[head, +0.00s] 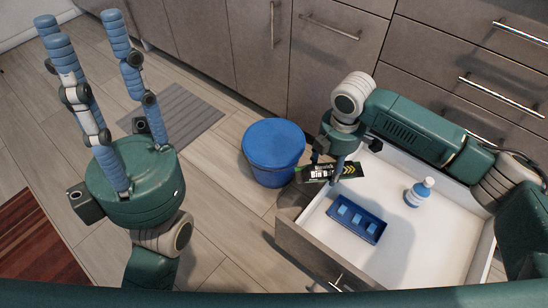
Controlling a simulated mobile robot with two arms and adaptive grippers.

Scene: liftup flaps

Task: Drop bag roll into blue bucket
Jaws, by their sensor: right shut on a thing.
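The blue bucket (273,152) stands on the floor left of the open drawer. Its round top looks flat and evenly blue, and I cannot tell whether that is a lid. The bag roll (320,173) is a dark box with a white label and yellow-green marks. My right gripper (332,160) is shut on it and holds it just right of the bucket, by the drawer's far left corner. The gripper hides part of the roll. My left gripper (82,36) is open and empty, fingers pointing up, far left of the bucket.
The open white drawer (400,255) holds a blue tray (357,220) with small compartments and a blue-and-white bottle (418,192). Grey cabinets (330,62) stand behind the bucket. A grey mat (178,118) and a red striped rug (32,240) lie on the floor.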

